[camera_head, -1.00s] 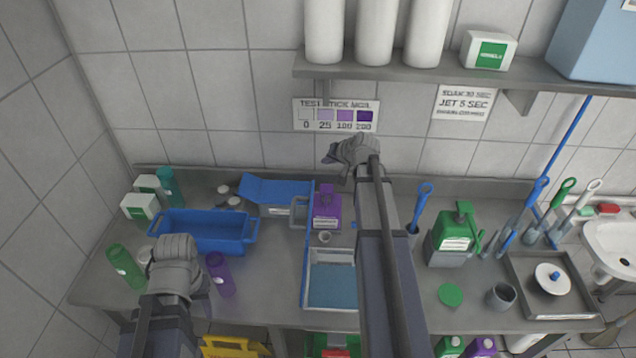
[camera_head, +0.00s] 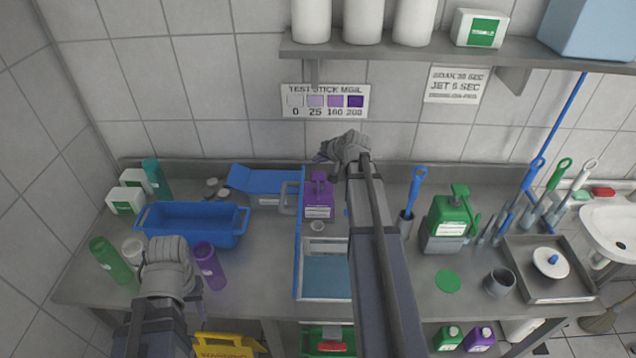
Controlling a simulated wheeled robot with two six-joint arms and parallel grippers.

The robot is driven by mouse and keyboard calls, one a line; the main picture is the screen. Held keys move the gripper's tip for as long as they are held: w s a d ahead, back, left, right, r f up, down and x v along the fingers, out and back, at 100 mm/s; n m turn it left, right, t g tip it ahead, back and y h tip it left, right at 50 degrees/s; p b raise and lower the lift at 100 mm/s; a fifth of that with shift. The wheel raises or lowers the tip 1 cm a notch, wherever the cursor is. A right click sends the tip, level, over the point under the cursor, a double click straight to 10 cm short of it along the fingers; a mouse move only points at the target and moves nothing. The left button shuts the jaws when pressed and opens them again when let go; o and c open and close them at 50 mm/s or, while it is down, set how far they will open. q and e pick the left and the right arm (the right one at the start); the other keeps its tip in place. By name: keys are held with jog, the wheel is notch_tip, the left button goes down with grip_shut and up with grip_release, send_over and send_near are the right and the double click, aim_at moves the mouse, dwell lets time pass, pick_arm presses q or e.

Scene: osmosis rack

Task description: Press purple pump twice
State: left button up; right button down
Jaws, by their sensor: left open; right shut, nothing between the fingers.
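The purple pump bottle (camera_head: 319,203) stands upright on the steel counter, behind the shallow blue-floored tray (camera_head: 325,247). Its purple pump head shows at the top. My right gripper (camera_head: 326,154) is shut and empty. It appears just above and to the right of the pump head, with a small gap in the picture; its depth and any contact are hard to tell. My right arm crosses the counter to the right of the bottle. My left gripper (camera_head: 169,285) is open at the front left, between a green bottle and a purple bottle, far from the pump.
A blue bin (camera_head: 192,228) stands at the left and a green pump jug (camera_head: 449,220) at the right. A green bottle (camera_head: 110,260) and a lying or tilted purple bottle (camera_head: 209,265) flank my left gripper. A wall shelf (camera_head: 460,53) hangs above.

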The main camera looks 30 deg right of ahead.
aim_at(317, 175)
pick_arm(q)
jog(key=shift+f+b, duration=1.35)
jog(key=shift+f, duration=0.55)
pick_arm(e)
jog(key=shift+f, duration=1.95)
pick_arm(q)
jog(key=shift+f, duration=0.1)
pick_arm(e)
jog(key=shift+f, duration=0.1)
pick_arm(q)
jog(key=shift+f+b, duration=0.25)
jog(key=shift+b, duration=0.1)
pick_arm(e)
jog(key=shift+f, duration=0.25)
pick_arm(q)
jog(key=shift+f+b, duration=0.95)
jog(key=shift+b, duration=0.05)
pick_arm(e)
jog(key=shift+s+f, duration=0.1)
jog(key=shift+f, duration=0.85)
pick_arm(q)
jog(key=shift+r, duration=0.1)
pick_arm(e)
jog(key=shift+r, duration=0.1)
pick_arm(q)
jog(key=shift+r+p, duration=1.25)
jog(key=shift+p, duration=0.15)
pick_arm(e)
jog(key=shift+r, duration=1.25)
